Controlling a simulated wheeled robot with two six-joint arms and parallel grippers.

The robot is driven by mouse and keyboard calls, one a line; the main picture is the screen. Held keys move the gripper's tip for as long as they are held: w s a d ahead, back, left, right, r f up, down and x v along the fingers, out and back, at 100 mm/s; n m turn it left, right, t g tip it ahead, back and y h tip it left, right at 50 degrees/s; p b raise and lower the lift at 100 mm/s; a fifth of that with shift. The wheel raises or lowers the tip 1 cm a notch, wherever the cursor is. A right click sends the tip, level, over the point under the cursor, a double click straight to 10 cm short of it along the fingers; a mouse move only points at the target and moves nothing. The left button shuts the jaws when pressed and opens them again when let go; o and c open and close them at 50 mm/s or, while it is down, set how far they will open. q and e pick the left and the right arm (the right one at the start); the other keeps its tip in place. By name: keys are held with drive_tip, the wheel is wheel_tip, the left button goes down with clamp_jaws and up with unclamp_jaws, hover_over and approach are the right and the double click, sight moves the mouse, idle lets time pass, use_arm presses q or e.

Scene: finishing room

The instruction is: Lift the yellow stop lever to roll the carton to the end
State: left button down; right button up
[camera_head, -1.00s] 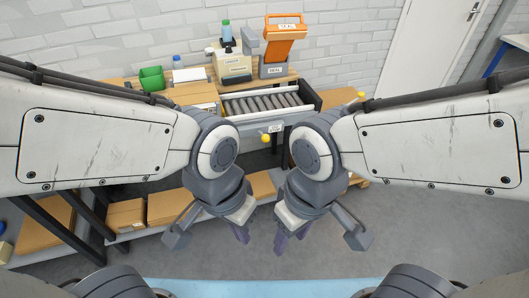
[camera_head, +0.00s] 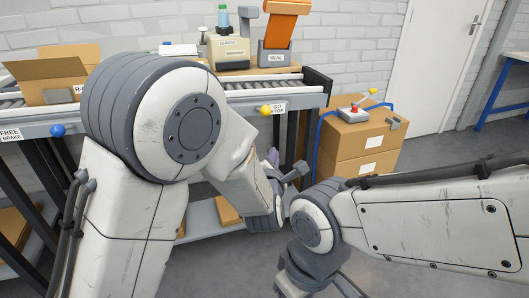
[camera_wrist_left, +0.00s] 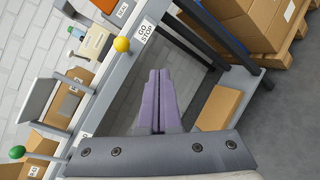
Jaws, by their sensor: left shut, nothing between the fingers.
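The yellow ball knob of the stop lever (camera_head: 265,110) is on the front rail of the roller conveyor, beside a GO/STOP label. It also shows in the left wrist view (camera_wrist_left: 122,44). An open brown carton (camera_head: 62,72) sits on the conveyor at the left in the head view. My left gripper (camera_head: 274,158) is below the yellow knob, apart from it. In the left wrist view its purple fingers (camera_wrist_left: 158,98) are together and empty. My right arm is low at the right; its gripper is mostly cut off at the bottom edge.
A blue knob (camera_head: 57,130) with a FREE/BRAKE label is on the left of the rail. Conveyor rollers (camera_head: 270,86) run to a dark end at the right. Stacked boxes (camera_head: 358,135) with a red-button device stand right of it. A seal machine (camera_head: 284,40) stands behind.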

use_arm(q)
drive_tip(key=f+n+t+y+b, duration=0.1)
drive_tip(key=n, duration=0.1)
drive_tip(key=a+f+n+t+y+b, duration=0.1)
drive_tip(key=n, duration=0.2)
drive_tip(key=w+a+f+n+t+y+b, duration=0.1)
drive_tip(key=n+t+b, duration=0.1)
drive_tip(key=n, duration=0.1)
drive_tip(key=shift+a+f, duration=0.15)
drive_tip(key=shift+a, duration=0.05)
use_arm(e)
wheel_tip(320, 180, down, 6)
drive_tip(key=shift+f, duration=0.2)
use_arm(q)
drive_tip(key=r+b+x, duration=0.1)
drive_tip(key=r+x, duration=0.1)
drive_tip(key=x, duration=1)
drive_tip(key=shift+d+r, duration=0.35)
drive_tip(key=shift+r, duration=0.15)
use_arm(e)
drive_tip(key=shift+f, duration=0.65)
